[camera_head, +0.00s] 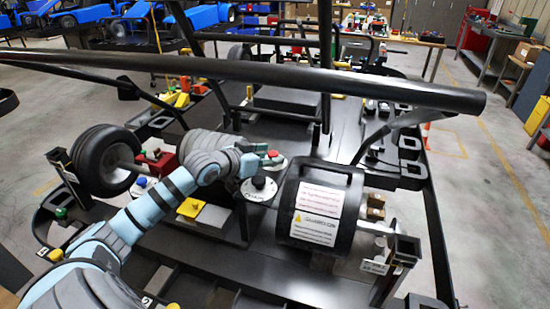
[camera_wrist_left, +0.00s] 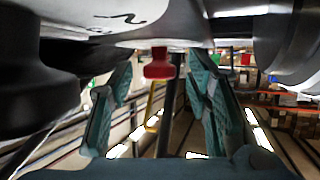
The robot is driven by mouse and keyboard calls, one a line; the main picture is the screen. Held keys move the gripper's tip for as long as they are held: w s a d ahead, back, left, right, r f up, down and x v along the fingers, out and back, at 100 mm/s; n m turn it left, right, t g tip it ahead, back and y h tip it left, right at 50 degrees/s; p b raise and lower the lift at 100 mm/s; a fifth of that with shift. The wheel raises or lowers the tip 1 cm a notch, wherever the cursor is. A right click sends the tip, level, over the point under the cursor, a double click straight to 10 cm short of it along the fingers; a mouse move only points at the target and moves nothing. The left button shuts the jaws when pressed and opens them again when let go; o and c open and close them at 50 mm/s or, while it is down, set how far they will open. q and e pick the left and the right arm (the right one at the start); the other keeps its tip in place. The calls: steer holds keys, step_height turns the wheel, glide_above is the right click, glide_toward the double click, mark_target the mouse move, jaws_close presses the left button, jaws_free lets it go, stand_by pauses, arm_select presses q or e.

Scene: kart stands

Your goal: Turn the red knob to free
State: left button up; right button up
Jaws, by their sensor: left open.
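The red knob (camera_head: 273,153) sits on a round pale plate beside the tip of my left gripper (camera_head: 256,160). In the left wrist view the red knob (camera_wrist_left: 158,66) shows in the gap between the finger pads of my left gripper (camera_wrist_left: 160,85). The fingers stand open, one on each side of the knob, with space visible between them and it. I cannot tell how far along the fingers the knob lies. The knob's pointer and most of its plate's markings are hidden or too small to read.
A black knob (camera_head: 259,183) on a white marked plate (camera_head: 251,194) stands just in front of the gripper. A large black labelled drum (camera_head: 318,205) is close on the right. A dark bar (camera_head: 270,72) crosses above the arm. A wheel (camera_head: 103,160) stands at left.

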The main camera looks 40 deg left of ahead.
arm_select(q)
steer(key=shift+s+r, duration=0.2)
steer(key=c, duration=0.4)
steer(key=shift+w, duration=0.1)
steer(key=c, duration=0.6)
jaws_close()
arm_select(e)
steer(key=shift+s, duration=0.75)
